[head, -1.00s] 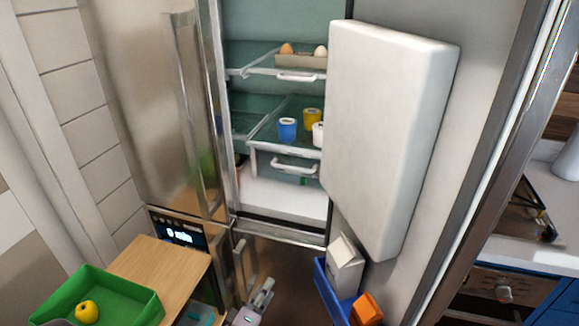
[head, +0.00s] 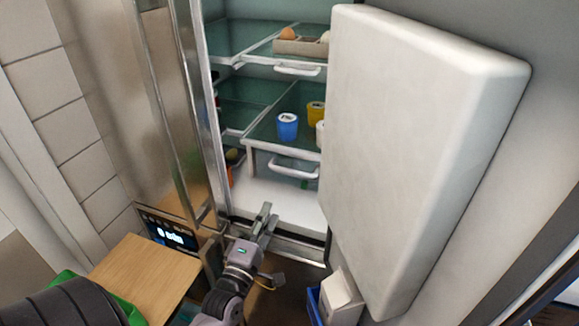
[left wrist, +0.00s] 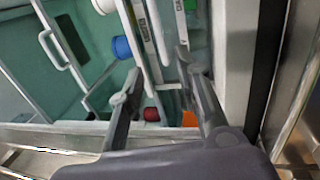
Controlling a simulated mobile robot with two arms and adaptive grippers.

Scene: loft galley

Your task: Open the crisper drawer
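The crisper drawer (head: 293,168) is the clear bin with a white bar handle, low in the open fridge, under the glass shelf with the cups. It looks shut. My left gripper (head: 266,212) is at the fridge's lower front edge, below and left of the drawer's handle, and apart from it. In the left wrist view its two fingers (left wrist: 157,75) are spread, with no object held between them. A white handle (left wrist: 55,50) shows there to the left of the fingers; I cannot tell which drawer it belongs to. My right gripper is not in view.
A blue cup (head: 287,125) and a yellow cup (head: 316,111) stand above the drawer. The open fridge door's thick white panel (head: 415,150) closes off the right side. A metal door (head: 165,110) stands at left. A wooden counter (head: 140,270) is at lower left.

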